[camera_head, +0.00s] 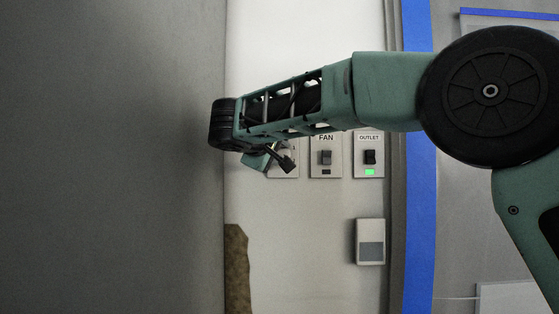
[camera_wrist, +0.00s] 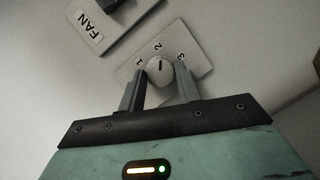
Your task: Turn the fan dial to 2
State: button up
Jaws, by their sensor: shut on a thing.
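The fan dial (camera_wrist: 160,69) is a round pale knob on a white plate (camera_wrist: 195,60) marked 1, 2 and 3, seen in the wrist view. My gripper (camera_wrist: 161,76) has one finger on each side of the knob and is shut on it. A short dark mark on the knob points roughly toward the 2. In the head view my gripper (camera_head: 287,163) reaches the dial plate (camera_head: 289,172) on the wall, and my arm hides the knob and most of the plate.
A FAN switch plate (camera_head: 326,169) is right of the dial plate in the head view, then an OUTLET switch plate (camera_head: 361,168) with a lit green light. A pale box (camera_head: 370,229) is lower on the wall. A dark grey surface (camera_head: 110,160) fills the left.

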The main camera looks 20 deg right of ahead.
jog(key=shift+a+f+n+b, duration=0.1)
jog(key=shift+f+n+b, duration=0.05)
jog(key=shift+n+b, duration=0.5)
jog(key=shift+h, duration=0.3)
jog(key=o, duration=1)
jog(key=shift+c, duration=0.2)
jog(key=o, duration=0.6)
notch_tip(320, 180, up, 8)
jog(key=shift+f, duration=0.15)
jog(key=shift+s+d+r, duration=0.1)
jog(key=shift+d+r, duration=0.1)
jog(key=shift+r, duration=0.35)
jog(key=shift+s+d+r, duration=0.1)
jog(key=shift+d+r, duration=0.1)
jog(key=shift+r, duration=0.35)
jog(key=c, duration=0.6)
jog(key=shift+w+a+r, duration=0.15)
jog(key=shift+a+r, duration=0.05)
jog(key=shift+a, duration=0.1)
